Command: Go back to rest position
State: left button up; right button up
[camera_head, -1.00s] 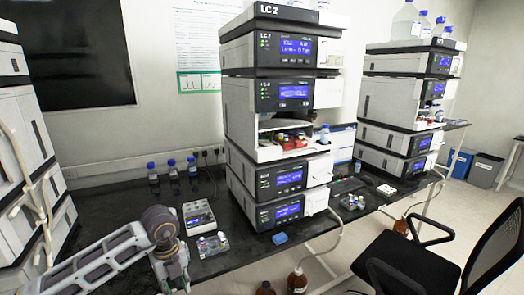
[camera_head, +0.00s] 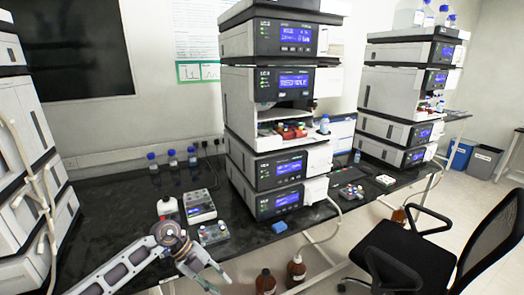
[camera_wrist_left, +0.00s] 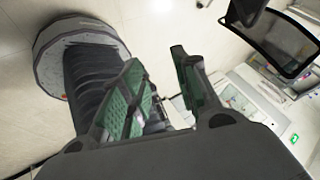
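My left arm comes in from the lower left in the head view. My right arm and gripper are not in view.
A white bottle (camera_head: 167,208), a vial tray (camera_head: 199,206) and a small rack (camera_head: 213,234) stand near my arm. The LC stack (camera_head: 275,120) rises to the right. Brown bottles (camera_head: 296,271) stand on the floor near a black chair (camera_head: 415,255).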

pick_arm(q)
jog(key=w+f+n+t+h, duration=0.6)
jog(key=w+f+n+t, duration=0.3)
jog(key=f, duration=0.3)
jog(key=s+a+f+n+t+y, duration=0.1)
jog(key=s+a+f+n+y, duration=0.2)
jog(key=f, duration=0.4)
jog(key=s+a+f+n+t+y, duration=0.1)
jog(key=a+f+n+t+y, duration=0.1)
jog(key=a+f+n, duration=0.4)
jog(key=s+a+f+n+t+y, duration=0.1)
jog(key=s+a+f+y, duration=0.15)
jog(key=f, duration=0.55)
jog(key=s+a+f+n+g+y, duration=0.2)
jog(key=s+a+f+y, duration=0.1)
jog(key=s+f, duration=0.55)
jog(key=s+a+f+n+g+y, duration=0.2)
jog(key=s+a+f, duration=0.1)
jog(key=s+f, duration=0.6)
jog(key=s+f+n+g+y, duration=0.1)
jog(key=s+f+g, duration=0.2)
jog(key=s, duration=1.1)
jog(key=s+f+n+g, duration=0.1)
jog(key=s+f+g, duration=0.2)
jog(key=s, duration=1.1)
jog(key=shift+d+f+n+y, duration=0.2)
jog(key=shift+f+n+y, duration=0.15)
jog(key=shift+f, duration=0.7)
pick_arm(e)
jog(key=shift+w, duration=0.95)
